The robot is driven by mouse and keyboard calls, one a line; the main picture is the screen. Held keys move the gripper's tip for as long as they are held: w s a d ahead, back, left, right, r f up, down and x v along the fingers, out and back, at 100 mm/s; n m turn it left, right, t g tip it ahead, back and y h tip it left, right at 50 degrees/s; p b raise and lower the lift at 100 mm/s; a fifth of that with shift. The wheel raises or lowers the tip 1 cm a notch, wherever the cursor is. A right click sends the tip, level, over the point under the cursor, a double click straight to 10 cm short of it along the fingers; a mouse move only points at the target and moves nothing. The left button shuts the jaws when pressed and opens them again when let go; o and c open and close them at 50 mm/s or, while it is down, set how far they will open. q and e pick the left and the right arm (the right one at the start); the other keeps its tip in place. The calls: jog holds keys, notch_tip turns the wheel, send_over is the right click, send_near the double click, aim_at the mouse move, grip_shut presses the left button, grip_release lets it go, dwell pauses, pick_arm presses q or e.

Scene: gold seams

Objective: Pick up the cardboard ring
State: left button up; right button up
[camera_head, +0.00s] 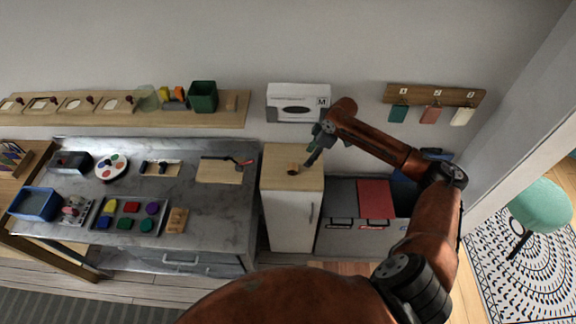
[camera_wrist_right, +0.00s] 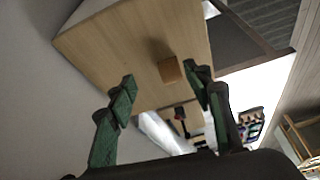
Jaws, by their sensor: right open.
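The cardboard ring (camera_head: 293,170) is a small brown piece on the wooden top of a white cabinet (camera_head: 292,220). In the right wrist view the ring (camera_wrist_right: 169,70) lies on the wooden top, between and beyond the fingertips. My right gripper (camera_head: 309,160) is open and empty, beside the ring to its right and apparently a little above the cabinet top. Its green fingers (camera_wrist_right: 160,80) are spread apart in the right wrist view. I cannot tell the exact gap between fingers and ring. My left gripper is not in view.
A marble counter (camera_head: 220,215) with a cutting board (camera_head: 220,172) stands left of the cabinet. A white box (camera_head: 298,102) is at the wall behind it. A grey bin unit with a red panel (camera_head: 375,199) stands to the right. The rest of the cabinet top is clear.

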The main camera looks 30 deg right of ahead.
aim_at(290, 166)
jog(key=w+a+r, duration=0.1)
jog(key=a+r, duration=0.2)
jog(key=shift+n, duration=0.5)
jog(key=x, duration=0.6)
jog(key=shift+a+f, duration=0.3)
jog(key=shift+a, duration=0.05)
jog(key=x, duration=0.4)
jog(key=shift+w+a+p, duration=0.15)
jog(key=shift+w+p, duration=0.05)
jog(key=shift+p, duration=0.15)
jog(key=shift+w+a+f, duration=0.1)
jog(key=shift+a+f, duration=0.05)
jog(key=shift+f, duration=0.3)
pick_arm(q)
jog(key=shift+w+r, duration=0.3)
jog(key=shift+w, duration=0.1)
pick_arm(e)
jog(key=shift+c, duration=0.2)
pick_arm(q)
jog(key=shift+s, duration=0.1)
pick_arm(e)
jog(key=c, duration=0.8)
